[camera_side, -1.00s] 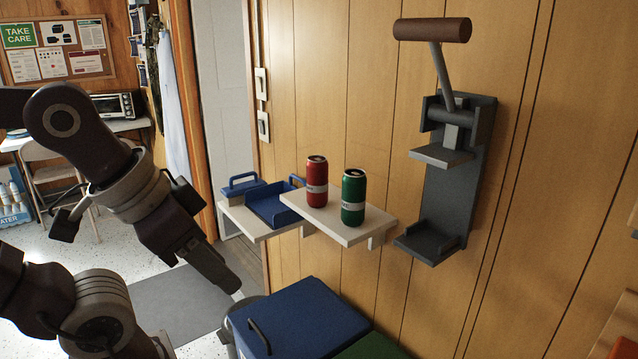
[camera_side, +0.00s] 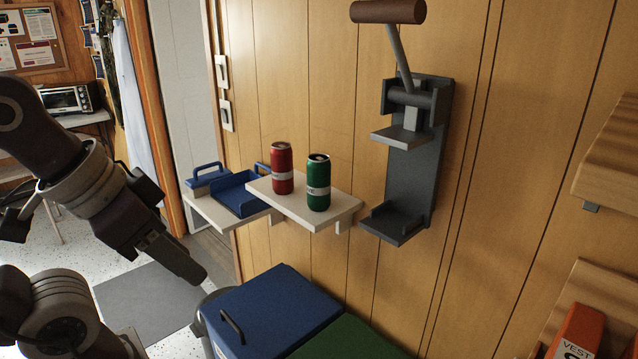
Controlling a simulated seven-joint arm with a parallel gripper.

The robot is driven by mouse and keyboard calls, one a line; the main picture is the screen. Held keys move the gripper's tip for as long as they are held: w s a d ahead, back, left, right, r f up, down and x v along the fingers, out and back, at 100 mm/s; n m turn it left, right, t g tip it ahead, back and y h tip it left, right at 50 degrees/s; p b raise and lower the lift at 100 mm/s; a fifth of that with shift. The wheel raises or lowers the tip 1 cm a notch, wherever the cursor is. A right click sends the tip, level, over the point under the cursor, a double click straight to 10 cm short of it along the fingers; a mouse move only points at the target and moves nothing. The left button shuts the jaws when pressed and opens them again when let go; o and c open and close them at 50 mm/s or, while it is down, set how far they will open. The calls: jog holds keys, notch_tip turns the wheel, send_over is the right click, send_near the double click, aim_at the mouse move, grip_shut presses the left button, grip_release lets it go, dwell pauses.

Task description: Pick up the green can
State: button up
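The green can (camera_side: 318,182) stands upright on a small white wall shelf (camera_side: 335,213), to the right of a red can (camera_side: 282,168). A narrow gap separates the two cans. My gripper (camera_side: 195,275) is at the lower left, apart from the shelf and lower than the cans. It points down and to the right. Its fingers are dark and look close together, but I cannot make out a gap between them. Nothing is seen in it.
A grey wall-mounted can crusher (camera_side: 412,165) with a brown handle is right of the shelf. A blue tray (camera_side: 238,197) sits on a lower white shelf to the left. A bin with a blue lid (camera_side: 268,310) stands below. An orange vest box (camera_side: 577,332) is at lower right.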

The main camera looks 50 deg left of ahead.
dwell(0.3)
jog(key=o, duration=0.7)
jog(key=shift+o, duration=0.2)
jog(key=n+t+y, duration=0.2)
jog(key=t, duration=0.6)
send_near(311, 165)
jog(key=x, duration=0.5)
jog(key=shift+w+d, duration=0.4)
jog(key=shift+w, duration=0.05)
jog(key=x, duration=0.7)
jog(key=shift+a+f, duration=0.25)
jog(key=shift+a, duration=0.15)
